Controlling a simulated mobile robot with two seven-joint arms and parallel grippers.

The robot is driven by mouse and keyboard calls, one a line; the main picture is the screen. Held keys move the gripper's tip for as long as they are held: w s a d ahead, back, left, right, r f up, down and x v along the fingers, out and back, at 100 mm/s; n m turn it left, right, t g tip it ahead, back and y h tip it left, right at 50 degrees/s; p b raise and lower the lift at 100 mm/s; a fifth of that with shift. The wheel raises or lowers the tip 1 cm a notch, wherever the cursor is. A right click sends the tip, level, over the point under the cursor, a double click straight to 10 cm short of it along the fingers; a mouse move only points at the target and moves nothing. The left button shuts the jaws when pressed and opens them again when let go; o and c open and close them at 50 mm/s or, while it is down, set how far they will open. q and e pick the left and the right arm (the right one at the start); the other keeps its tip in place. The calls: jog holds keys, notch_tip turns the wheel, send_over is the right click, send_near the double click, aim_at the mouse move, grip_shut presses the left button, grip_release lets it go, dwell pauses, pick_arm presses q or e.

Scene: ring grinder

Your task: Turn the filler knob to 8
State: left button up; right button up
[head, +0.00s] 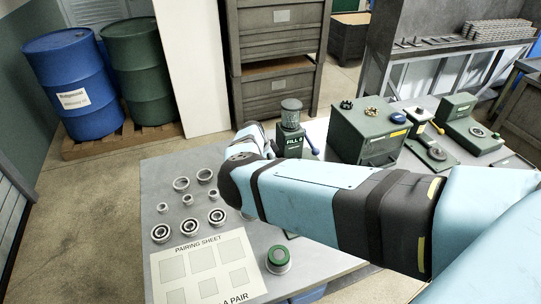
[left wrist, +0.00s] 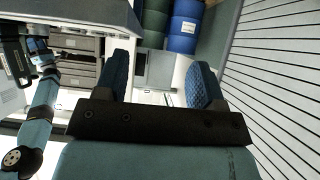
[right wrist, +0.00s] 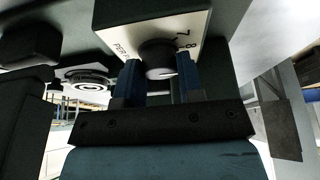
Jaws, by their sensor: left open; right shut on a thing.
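The filler (head: 291,138) is a green machine with a clear hopper and a "FILL" label, behind my right arm at the table's back edge. The right wrist view shows its dark round knob (right wrist: 157,56) under a pale dial plate (right wrist: 140,22) with 7 and 8 legible at the right. My right gripper (right wrist: 158,82) is shut on the knob, one blue finger on each side. A short white mark shows on the knob's face, toward its right; I cannot tell which number it meets. My left gripper (left wrist: 160,82) is open and empty, away from the table.
On the table lie several metal rings and bearings (head: 189,226), a pairing sheet (head: 208,270) and a green-topped round part (head: 278,258). A green box machine (head: 368,130) stands right of the filler. My right arm covers the middle of the table.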

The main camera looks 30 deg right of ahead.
jog(key=shift+r+n, duration=0.1)
jog(key=shift+n, duration=0.2)
jog(key=shift+p, duration=0.35)
jog(key=o, duration=0.9)
